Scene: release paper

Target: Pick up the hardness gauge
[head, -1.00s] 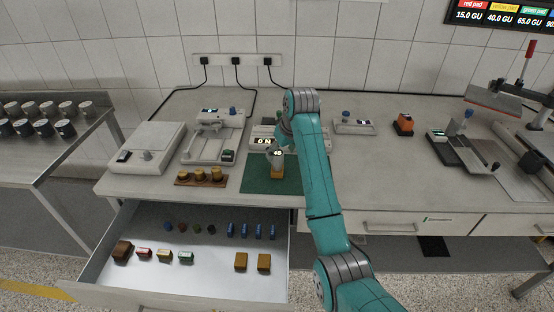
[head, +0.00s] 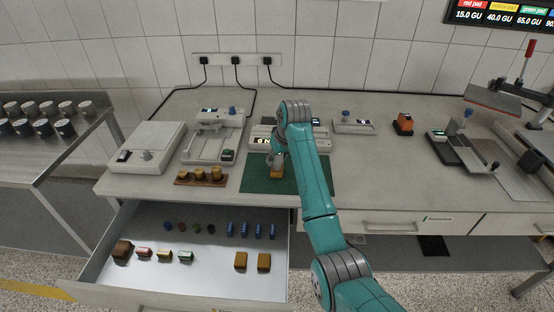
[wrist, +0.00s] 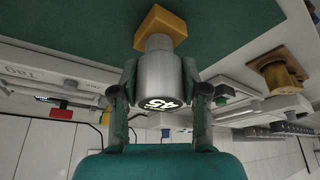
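The hardness gauge is a silver cylinder (wrist: 160,75) with a lit reading on its dark end face. In the wrist view it stands against a yellow-orange block (wrist: 162,27), which also shows on the green mat in the head view (head: 278,174). My gripper (wrist: 160,82) has a finger on each side of the cylinder, and both fingers appear to touch it. In the head view my gripper (head: 276,160) is low over the mat, above the block, and hides most of the gauge.
The green mat (head: 315,180) lies on the bench. A brown rack (head: 200,181) with brass weights stands left of it. An open drawer (head: 210,278) with small blocks and cylinders lies below. A grey device (head: 262,141) stands behind my gripper, and an orange device (head: 403,124) stands to the right.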

